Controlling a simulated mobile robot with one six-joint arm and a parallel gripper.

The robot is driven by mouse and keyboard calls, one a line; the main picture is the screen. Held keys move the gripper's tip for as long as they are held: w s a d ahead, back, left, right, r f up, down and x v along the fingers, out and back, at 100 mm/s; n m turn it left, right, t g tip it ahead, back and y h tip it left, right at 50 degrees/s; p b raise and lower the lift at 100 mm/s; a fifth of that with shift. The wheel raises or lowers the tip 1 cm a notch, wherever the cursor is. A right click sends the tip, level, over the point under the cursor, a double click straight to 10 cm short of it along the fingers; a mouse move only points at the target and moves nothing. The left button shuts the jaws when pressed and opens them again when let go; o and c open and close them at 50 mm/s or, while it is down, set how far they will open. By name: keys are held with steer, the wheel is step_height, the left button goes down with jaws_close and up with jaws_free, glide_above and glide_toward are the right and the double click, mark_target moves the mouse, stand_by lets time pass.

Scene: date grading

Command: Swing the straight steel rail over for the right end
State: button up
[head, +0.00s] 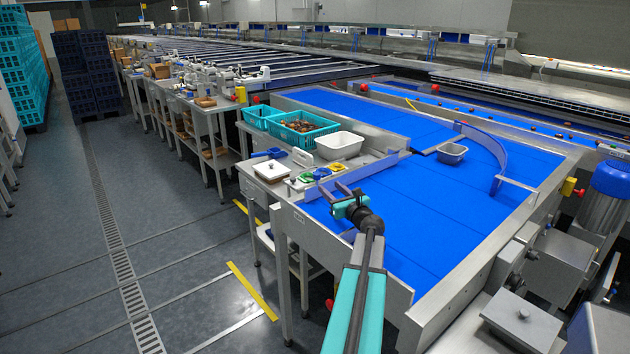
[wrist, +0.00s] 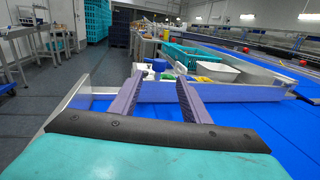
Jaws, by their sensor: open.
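A low straight steel rail (head: 376,167) runs along the left edge of the blue belt (head: 430,215), beside the side table. In the wrist view a straight steel rail (wrist: 242,92) crosses behind my fingers; I take it to be the same one. My gripper (head: 346,190) is over the near left corner of the belt, close to the rail's near end. In the wrist view my gripper (wrist: 158,92) has its two fingers well apart, with nothing between them. Whether a finger touches the rail cannot be told.
The side table holds a white tub (head: 339,145), teal crates (head: 303,140) and small coloured dishes. The belt's near part is clear.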

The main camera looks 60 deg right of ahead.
mark_target(319, 177)
steer(key=shift+w, duration=0.1)
stand_by(0.3)
steer(key=shift+p+x, duration=1.1)
steer(key=shift+x, duration=4.85)
steer(key=shift+a, duration=0.1)
jaws_close()
